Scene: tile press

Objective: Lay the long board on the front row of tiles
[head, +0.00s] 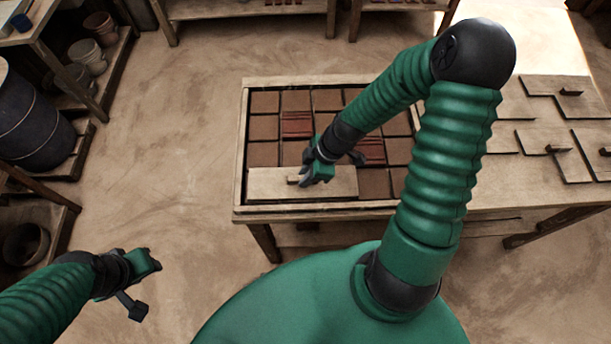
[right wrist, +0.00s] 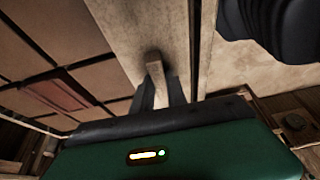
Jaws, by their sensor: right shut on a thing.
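The long board (head: 325,184) is pale wood and lies flat over the front row of tiles at the left part of the tray. In the right wrist view the board (right wrist: 130,30) runs away from my jaws. My right gripper (head: 303,181) is shut on the board's small handle, which shows between the fingers in the wrist view (right wrist: 155,72). Brown tiles (head: 263,153) fill the rows behind the board. Some front-row tiles (head: 375,184) show to its right. My left gripper (head: 143,283) hangs empty over the floor, its jaws apart.
The tray (head: 240,160) has a raised rim and sits on a wooden table. Several other pale boards with handles (head: 545,140) lie on the table's right side. A dark barrel (head: 30,120) and shelves stand at the left. The floor between is clear.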

